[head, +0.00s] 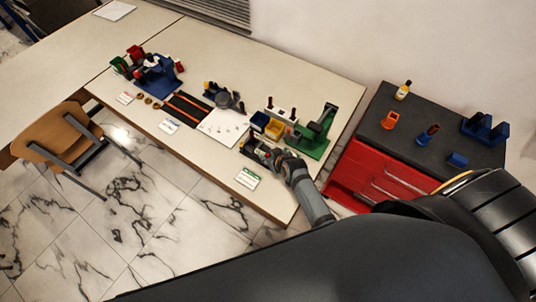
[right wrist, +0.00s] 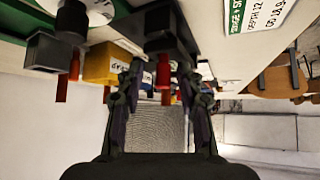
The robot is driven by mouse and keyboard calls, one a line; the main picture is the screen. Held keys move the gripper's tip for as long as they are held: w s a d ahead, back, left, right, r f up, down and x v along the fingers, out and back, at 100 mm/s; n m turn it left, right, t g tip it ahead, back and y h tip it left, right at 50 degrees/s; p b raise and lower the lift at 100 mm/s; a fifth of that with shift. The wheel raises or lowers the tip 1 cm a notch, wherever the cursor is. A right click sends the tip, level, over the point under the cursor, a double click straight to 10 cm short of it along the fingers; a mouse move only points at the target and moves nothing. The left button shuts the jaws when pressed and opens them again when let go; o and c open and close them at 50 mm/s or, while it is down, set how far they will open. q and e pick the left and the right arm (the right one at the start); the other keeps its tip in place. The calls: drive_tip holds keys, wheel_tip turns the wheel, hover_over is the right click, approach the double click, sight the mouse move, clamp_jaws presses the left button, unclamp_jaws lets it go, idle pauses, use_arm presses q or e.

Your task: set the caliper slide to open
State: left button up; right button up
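A dark low device with small red and light parts (head: 257,151) lies near the table's front edge in the head view, partly hidden by my right gripper (head: 272,157). I cannot tell for sure that it is the caliper. In the right wrist view, a dark block (right wrist: 162,30) with a red peg (right wrist: 163,72) shows between and beyond the fingertips of my right gripper (right wrist: 161,78). The fingers are apart, one on each side of the peg, with visible gaps. The slide's position cannot be read. My left gripper is not in view.
A green stand (head: 316,132), yellow bin (head: 274,129) and white card with green edge (head: 247,179) are close by. A white sheet (head: 222,127) and a blue rig (head: 155,75) are further left. A red tool cabinet (head: 385,178) stands right of the table.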

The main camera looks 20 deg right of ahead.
drive_tip(key=v, duration=1.2)
